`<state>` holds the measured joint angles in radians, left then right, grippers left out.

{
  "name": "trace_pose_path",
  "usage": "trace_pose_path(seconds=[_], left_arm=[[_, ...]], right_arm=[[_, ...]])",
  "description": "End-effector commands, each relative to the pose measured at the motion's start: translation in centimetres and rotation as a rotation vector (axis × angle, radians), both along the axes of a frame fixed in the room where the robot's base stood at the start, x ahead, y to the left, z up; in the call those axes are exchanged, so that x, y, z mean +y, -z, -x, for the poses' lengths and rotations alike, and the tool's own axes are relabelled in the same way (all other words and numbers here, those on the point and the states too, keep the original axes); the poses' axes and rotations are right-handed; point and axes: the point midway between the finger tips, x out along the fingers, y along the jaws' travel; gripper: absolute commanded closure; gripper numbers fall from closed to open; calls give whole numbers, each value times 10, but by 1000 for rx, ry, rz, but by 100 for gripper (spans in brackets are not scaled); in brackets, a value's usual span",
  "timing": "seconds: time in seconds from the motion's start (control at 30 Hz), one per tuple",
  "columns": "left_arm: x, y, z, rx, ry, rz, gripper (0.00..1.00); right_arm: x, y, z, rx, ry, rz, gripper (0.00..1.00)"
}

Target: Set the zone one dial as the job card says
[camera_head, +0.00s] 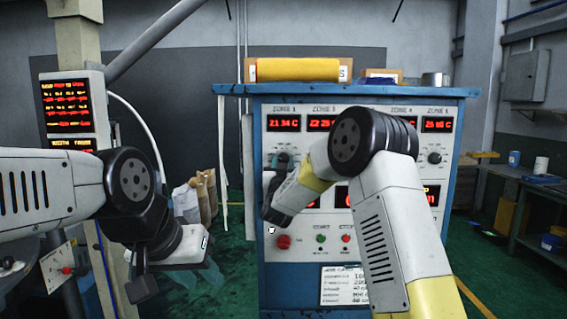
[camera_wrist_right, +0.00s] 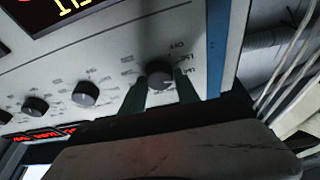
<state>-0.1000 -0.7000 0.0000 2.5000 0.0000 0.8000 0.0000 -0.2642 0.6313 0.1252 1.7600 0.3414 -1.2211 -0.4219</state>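The zone one dial (camera_head: 283,160) is a dark round knob below the red zone one display (camera_head: 283,123) on the cabinet's left side. In the right wrist view the dial (camera_wrist_right: 160,73) sits between the two dark green fingers of my right gripper (camera_wrist_right: 161,92). The fingertips are at its two sides; whether they press on it is unclear. The job card (camera_head: 342,287) hangs low on the cabinet, partly covered by my right arm, its text too small to read surely. My left gripper (camera_head: 198,270) hangs low left, away from the cabinet; its opening is unclear.
Other dials (camera_wrist_right: 85,93) sit in the same row. A red button (camera_head: 283,242) and smaller buttons (camera_head: 320,238) are below on the panel. My right arm covers the panel's middle. A lit board (camera_head: 68,105) stands left; a bench (camera_head: 530,180) stands right.

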Motion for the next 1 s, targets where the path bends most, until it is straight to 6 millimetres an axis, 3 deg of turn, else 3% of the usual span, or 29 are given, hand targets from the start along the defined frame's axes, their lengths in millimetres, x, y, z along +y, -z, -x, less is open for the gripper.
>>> trace_pose_path(seconds=[0.1,0.47,0.8,1.0], left_arm=[[0,0,0,0,0,0,64],[0,0,0,0,0,0,64],[0,0,0,0,0,0,64],[0,0,0,0,0,0,64]], right_arm=[[0,0,0,1,0,0,42],[1,1,5,0,-1,0,42],[4,19,56,1,-2,2,42],[5,25,72,1,-1,0,42]])
